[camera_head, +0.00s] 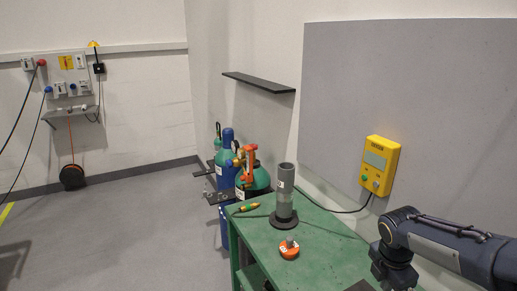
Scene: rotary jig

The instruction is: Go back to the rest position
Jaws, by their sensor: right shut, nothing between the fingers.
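My right arm enters from the lower right, and its gripper (394,276) points down over the right front part of the green table (330,240). Its fingertips are cut off or hidden at the bottom edge of the picture. The gripper is shut and I see nothing held in it. My left gripper is not in view.
On the table, a grey cylinder (285,192) stands upright on a dark round base, with an orange round part (289,248) in front and a small orange-green item (249,207) to the left. A yellow box (380,165) hangs on the grey panel. Gas cylinders (227,160) stand behind. Floor at left is clear.

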